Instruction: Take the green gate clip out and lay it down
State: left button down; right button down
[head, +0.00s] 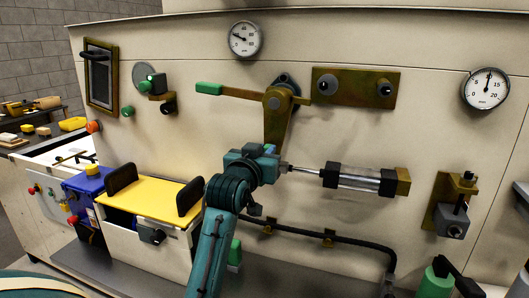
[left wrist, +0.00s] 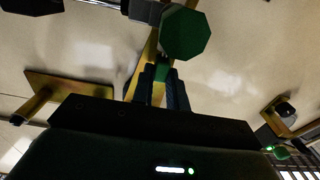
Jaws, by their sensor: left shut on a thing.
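My left gripper (head: 270,152) is at the lower end of the brass lever arm (head: 276,128) on the cream panel. In the left wrist view its dark fingers (left wrist: 164,88) are shut on a small green piece, which looks like the green gate clip (left wrist: 162,71). The clip is mostly hidden by the fingers, and in the head view I cannot make it out clearly. A brass bar runs close behind it in the wrist view. A larger dark green eight-sided end (left wrist: 190,33) shows above the fingers. My right gripper is not in view.
A green-handled lever (head: 208,88) and a brass plate (head: 355,88) are above the gripper. A cylinder (head: 358,178) with a rod lies to its right. A yellow-topped box (head: 150,196) stands to the left. A black hose (head: 345,240) runs low along the panel.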

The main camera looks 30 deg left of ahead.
pick_arm(q)
jog(key=shift+r, duration=0.25)
jog(key=shift+r, duration=1.2)
jog(key=shift+r, duration=0.15)
jog(key=shift+r, duration=0.55)
